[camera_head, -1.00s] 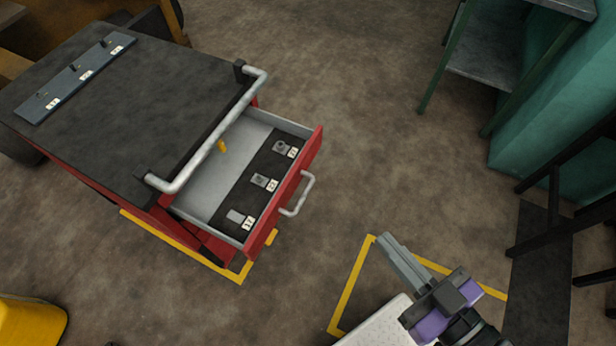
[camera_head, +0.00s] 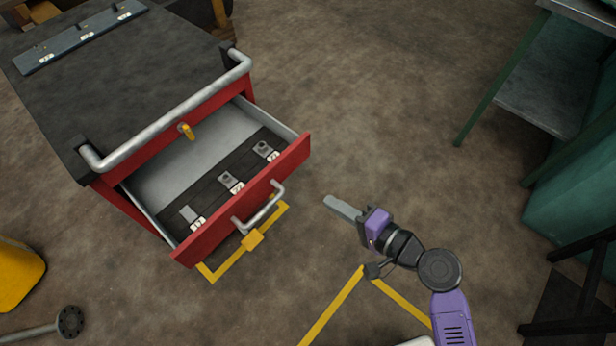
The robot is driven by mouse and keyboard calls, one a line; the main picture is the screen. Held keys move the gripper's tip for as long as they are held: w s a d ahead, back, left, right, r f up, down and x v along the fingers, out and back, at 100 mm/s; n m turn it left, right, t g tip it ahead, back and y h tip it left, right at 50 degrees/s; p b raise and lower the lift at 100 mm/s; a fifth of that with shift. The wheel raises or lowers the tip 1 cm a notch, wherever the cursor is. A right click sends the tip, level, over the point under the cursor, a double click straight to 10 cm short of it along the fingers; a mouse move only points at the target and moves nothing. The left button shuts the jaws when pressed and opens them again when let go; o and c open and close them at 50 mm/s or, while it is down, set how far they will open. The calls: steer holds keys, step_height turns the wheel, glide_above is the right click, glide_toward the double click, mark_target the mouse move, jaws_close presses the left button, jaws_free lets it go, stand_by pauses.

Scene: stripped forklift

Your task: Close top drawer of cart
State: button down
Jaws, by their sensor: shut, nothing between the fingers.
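The red cart (camera_head: 125,207) with a dark top stands at the left. Its top drawer (camera_head: 215,222) is pulled well out and shows a grey inside with a black strip holding several small labelled parts. The drawer's silver handle (camera_head: 262,213) is on the red front, facing lower right. My gripper (camera_head: 328,201) is shut and empty, to the right of the handle and apart from it, its fingers pointing left toward the drawer front.
A silver push bar (camera_head: 165,118) runs along the cart's top edge, above the drawer. A green-legged table (camera_head: 545,85) stands at upper right. A yellow object (camera_head: 18,275) is at the left edge. Bare floor (camera_head: 370,100) lies between cart and table.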

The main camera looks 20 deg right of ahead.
steer(key=a, duration=0.1)
steer(key=p, duration=0.1)
glide_toward(278, 175)
steer(key=x, duration=0.6)
steer(key=shift+w+f, duration=0.25)
steer(key=shift+f, duration=0.05)
steer(key=shift+w+a, duration=0.1)
steer(key=shift+w+a, duration=0.2)
steer(key=shift+w, duration=0.05)
steer(key=w+a+b, duration=0.1)
steer(key=w+a, duration=0.3)
steer(key=w, duration=0.2)
steer(key=w+a+b, duration=0.2)
steer(key=w+a, duration=0.2)
steer(key=w, duration=0.2)
steer(key=w+a+b, duration=0.2)
steer(key=w+a, duration=0.2)
steer(key=w, duration=0.3)
steer(key=shift+a+f, duration=0.1)
steer(key=shift+a, duration=0.3)
steer(key=shift+w+a, duration=0.15)
steer(key=shift+w, duration=0.05)
steer(key=shift+w+a+r+b, duration=0.1)
steer(key=shift+w+r+b, duration=0.05)
steer(key=shift+r+b, duration=0.15)
